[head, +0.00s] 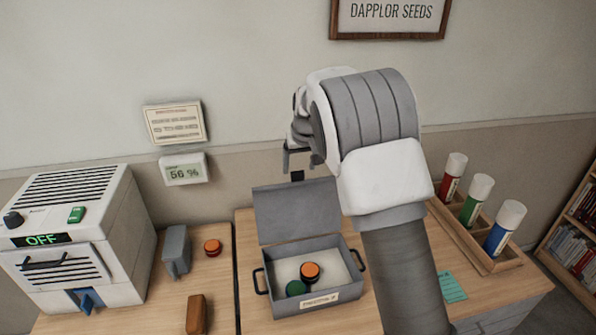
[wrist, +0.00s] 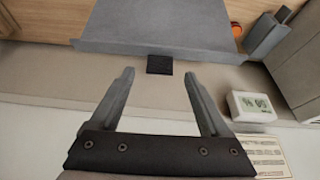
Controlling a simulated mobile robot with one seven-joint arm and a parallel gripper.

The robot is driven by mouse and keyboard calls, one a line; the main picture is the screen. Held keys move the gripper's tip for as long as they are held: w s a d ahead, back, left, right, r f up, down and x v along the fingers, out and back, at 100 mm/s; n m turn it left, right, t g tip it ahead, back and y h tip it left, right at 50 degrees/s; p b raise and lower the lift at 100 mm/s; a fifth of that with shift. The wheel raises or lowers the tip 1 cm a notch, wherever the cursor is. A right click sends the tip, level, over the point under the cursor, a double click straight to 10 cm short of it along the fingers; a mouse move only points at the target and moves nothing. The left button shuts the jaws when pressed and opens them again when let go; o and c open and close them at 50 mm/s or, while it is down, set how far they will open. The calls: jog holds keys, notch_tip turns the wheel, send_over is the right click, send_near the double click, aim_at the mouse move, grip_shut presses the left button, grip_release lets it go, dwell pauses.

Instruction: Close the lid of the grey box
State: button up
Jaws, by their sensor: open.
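The grey box (head: 335,303) stands on the wooden table with its lid (head: 296,210) raised, nearly upright at the back edge. A small dark tab (head: 297,176) sticks up from the lid's top edge; it also shows in the wrist view (wrist: 159,65). My gripper (head: 301,160) is open and empty, just above and behind the lid's top edge. In the wrist view, the tab lies between and slightly beyond my two fingertips (wrist: 159,76); I cannot tell whether they touch anything. An orange disc (head: 310,271) and a green disc (head: 296,288) lie inside the box.
A white machine reading OFF (head: 85,235), a grey holder (head: 176,250), a red-orange disc (head: 212,247) and a brown block (head: 196,313) are left. A wooden rack (head: 478,240) with three capped tubes stands right. The wall is close behind the lid.

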aim_at(298, 175)
jog(key=shift+x, duration=2.05)
jog(key=shift+c, duration=0.2)
grip_shut()
